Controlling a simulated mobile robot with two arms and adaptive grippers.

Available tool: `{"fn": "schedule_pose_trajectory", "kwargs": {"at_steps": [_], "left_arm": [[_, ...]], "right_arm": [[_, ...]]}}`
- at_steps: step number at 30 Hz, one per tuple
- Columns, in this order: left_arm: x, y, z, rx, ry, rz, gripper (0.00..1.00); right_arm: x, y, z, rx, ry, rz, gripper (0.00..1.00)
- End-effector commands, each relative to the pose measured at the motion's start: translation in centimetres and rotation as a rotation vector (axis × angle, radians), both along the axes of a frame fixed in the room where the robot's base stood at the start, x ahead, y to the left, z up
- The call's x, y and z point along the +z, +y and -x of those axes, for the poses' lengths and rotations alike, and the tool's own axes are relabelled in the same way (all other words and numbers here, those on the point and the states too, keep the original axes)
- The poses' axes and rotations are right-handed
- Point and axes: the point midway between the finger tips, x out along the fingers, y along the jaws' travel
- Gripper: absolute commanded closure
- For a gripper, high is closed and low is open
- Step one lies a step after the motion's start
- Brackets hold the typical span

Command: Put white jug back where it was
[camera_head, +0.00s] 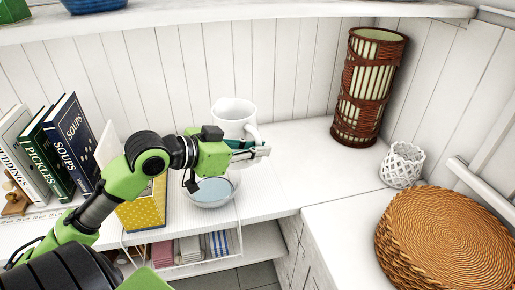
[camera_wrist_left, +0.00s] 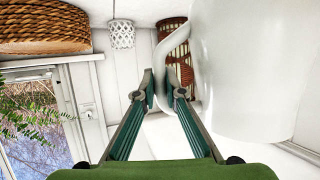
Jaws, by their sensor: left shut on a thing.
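The white jug (camera_head: 232,112) is upright at the back of the white shelf, behind my left gripper (camera_head: 262,151). In the left wrist view the jug (camera_wrist_left: 245,70) fills the upper right, with its curved handle between the fingertips of my left gripper (camera_wrist_left: 161,88). The gripper is shut on the handle. My gripper hides the lower part of the jug in the head view, so I cannot tell whether its base touches the shelf. My right gripper is not in view.
A grey-blue bowl (camera_head: 211,191) sits in front of the jug, with a yellow box (camera_head: 142,212) left of it. Books (camera_head: 68,143) stand at left. A wicker lamp (camera_head: 367,85), white lattice holder (camera_head: 402,165) and woven basket (camera_head: 448,238) are at right. The shelf between jug and lamp is clear.

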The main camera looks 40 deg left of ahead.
Motion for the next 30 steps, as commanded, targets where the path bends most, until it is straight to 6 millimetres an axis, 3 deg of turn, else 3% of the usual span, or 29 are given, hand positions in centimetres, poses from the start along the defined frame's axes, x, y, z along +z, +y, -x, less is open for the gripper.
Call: {"fn": "schedule_pose_trajectory", "kwargs": {"at_steps": [3, 8, 18, 24, 30], "left_arm": [[0.5, 0.5, -0.4, 0.017, -0.01, -0.005, 1.0], [-0.2, 1.4, -2.2, 0.024, -0.007, -0.002, 1.0], [-3.2, 4.3, -8.6, 0.026, -0.01, -0.001, 1.0], [-6.8, 5.4, -11.1, 0.025, -0.008, 0.0, 1.0], [-8.5, 6.0, -12.4, 0.023, -0.01, -0.003, 1.0]], "right_arm": [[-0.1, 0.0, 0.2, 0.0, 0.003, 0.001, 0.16], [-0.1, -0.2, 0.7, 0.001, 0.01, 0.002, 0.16], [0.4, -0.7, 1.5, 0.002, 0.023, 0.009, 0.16], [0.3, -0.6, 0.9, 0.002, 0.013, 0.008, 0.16], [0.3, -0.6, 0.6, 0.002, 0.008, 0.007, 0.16]]}}
